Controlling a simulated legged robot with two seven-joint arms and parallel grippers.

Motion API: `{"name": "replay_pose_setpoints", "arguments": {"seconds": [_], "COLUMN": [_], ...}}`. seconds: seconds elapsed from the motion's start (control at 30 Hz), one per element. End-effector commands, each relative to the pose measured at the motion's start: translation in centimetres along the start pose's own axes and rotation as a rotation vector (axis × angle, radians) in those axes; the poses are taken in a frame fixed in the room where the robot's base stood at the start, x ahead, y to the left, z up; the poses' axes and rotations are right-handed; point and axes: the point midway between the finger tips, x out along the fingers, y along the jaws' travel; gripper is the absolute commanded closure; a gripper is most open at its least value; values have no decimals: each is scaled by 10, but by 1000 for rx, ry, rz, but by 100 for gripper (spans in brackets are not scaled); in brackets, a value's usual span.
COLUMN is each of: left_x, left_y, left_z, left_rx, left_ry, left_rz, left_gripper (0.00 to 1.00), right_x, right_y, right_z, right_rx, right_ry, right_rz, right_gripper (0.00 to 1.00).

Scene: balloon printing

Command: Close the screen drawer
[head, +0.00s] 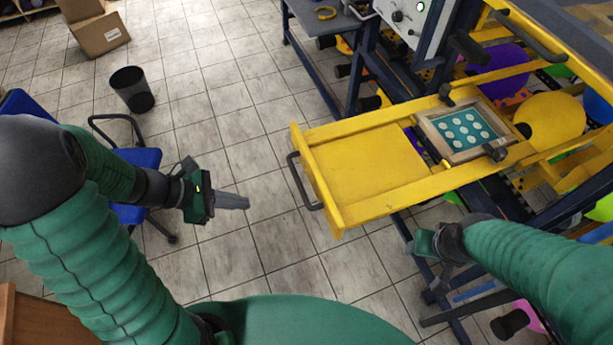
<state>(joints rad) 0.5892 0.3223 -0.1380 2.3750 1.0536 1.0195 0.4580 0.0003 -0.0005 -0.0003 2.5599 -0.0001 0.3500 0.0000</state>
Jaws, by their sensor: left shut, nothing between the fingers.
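The yellow screen drawer (362,172) is pulled out to the left from the machine. Its black handle (299,184) is on the drawer's left end. A wood-framed screen (463,131) with pale round prints on teal lies at the drawer's right part. My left gripper (232,201) is shut and empty, left of the handle and apart from it, pointing right. My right gripper (428,243) is below the drawer's lower edge at the right; its fingers are too unclear to read.
The machine's blue frame (364,62) fills the right side, with colored balloons such as a yellow one (552,117). A blue chair (138,158), a black bin (131,88) and a cardboard box (100,33) stand at left. Tiled floor is clear between the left gripper and handle.

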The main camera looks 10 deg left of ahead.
Motion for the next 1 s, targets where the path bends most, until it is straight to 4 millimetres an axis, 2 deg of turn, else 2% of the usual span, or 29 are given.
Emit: {"name": "replay_pose_setpoints", "arguments": {"seconds": [0.03,0.07,0.17,0.27,0.63,0.7,0.8,1.0], "left_x": [-10,-11,-5,11,90,94,103,111], "left_y": [11,15,19,18,22,25,27,29], "left_z": [4,5,6,8,12,26,37,44], "left_rx": [-73,-98,-118,-114,-110,-107,-106,-107], "left_ry": [-41,-58,-74,-71,-69,-68,-68,-68], "left_rz": [44,58,70,64,61,64,65,68], "left_gripper": [100,100,100,100,100,100,100,100], "right_x": [-6,-6,-4,-5,-11,-21,-26,-28], "right_y": [0,0,0,0,0,0,0,0], "right_z": [-1,-1,-1,-1,-2,-5,-6,-7], "right_rx": [0,-1,-1,-1,0,0,0,-1], "right_ry": [-1,-1,-1,-1,-1,-1,0,-1], "right_rz": [0,0,0,0,0,0,0,0], "right_gripper": [48,48,48,48,48,48,48,48]}}
